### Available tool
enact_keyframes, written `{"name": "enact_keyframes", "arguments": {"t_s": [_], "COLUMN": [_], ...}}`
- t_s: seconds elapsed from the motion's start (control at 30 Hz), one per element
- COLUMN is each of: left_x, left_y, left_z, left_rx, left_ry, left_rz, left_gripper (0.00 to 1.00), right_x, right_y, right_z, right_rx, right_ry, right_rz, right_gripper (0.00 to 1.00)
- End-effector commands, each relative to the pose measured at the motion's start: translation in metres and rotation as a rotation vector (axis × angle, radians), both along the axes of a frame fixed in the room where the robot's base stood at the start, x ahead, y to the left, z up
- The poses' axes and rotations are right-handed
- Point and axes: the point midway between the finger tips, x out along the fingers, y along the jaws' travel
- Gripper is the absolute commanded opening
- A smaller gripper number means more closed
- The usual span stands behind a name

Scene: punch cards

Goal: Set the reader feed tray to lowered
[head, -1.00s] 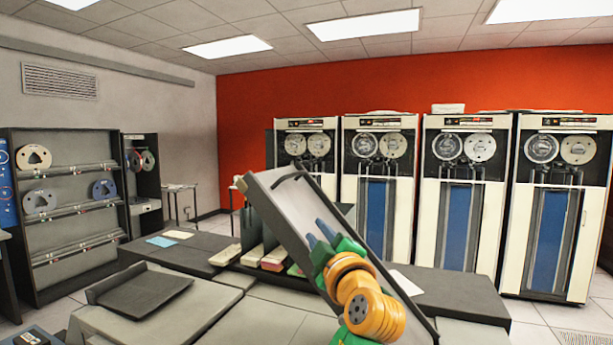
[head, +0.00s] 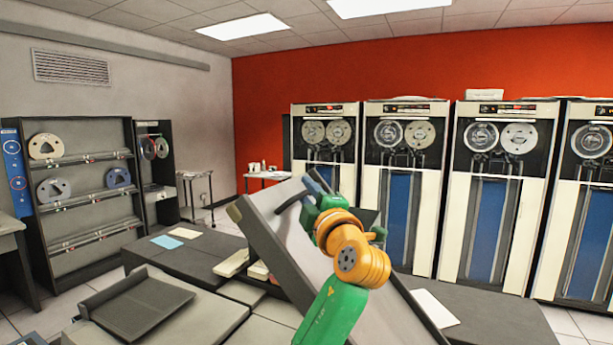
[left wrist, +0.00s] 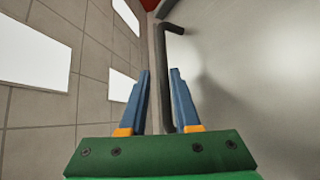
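The reader feed tray (head: 272,238) is a grey panel with dark edges, standing steeply tilted with its upper end at the left and its lower end down to the right. A dark bar handle (head: 289,203) is near its upper end. My left gripper (head: 311,184) is at the handle, its blue fingers partly hidden by the green and orange wrist. In the left wrist view the fingers (left wrist: 160,75) are apart, and the dark handle (left wrist: 161,62) runs up between them in the picture. I cannot tell whether they touch it. My right gripper is not in view.
A dark flat tray (head: 135,303) lies on a grey machine at lower left. A dark counter (head: 180,262) with blue and cream sheets is behind. Tape cabinets (head: 403,180) line the red wall. A reel rack (head: 85,190) stands at left.

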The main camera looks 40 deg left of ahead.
Motion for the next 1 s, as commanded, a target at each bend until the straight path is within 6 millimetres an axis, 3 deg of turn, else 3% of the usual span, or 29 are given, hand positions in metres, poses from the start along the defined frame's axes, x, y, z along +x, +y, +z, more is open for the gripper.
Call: {"name": "enact_keyframes", "arguments": {"t_s": [0.03, 0.3, 0.4, 1.0], "left_x": [0.0014, 0.0038, 0.0037, 0.0037], "left_y": [0.0046, 0.0076, 0.0074, 0.0072], "left_z": [0.0045, 0.0003, 0.0004, 0.0001], "left_rx": [0.001, 0.000, 0.000, -0.001], "left_ry": [0.001, -0.001, -0.001, 0.000], "left_rz": [0.003, 0.000, 0.000, 0.000], "left_gripper": [0.27, 0.27, 0.00, 0.00], "right_x": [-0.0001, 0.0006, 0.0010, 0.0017], "right_y": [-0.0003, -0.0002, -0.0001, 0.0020], "right_z": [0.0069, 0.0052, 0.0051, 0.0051], "right_rx": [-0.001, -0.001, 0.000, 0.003], "right_ry": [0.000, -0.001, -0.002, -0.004], "right_rz": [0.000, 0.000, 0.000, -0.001], "right_gripper": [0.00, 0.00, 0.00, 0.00]}}
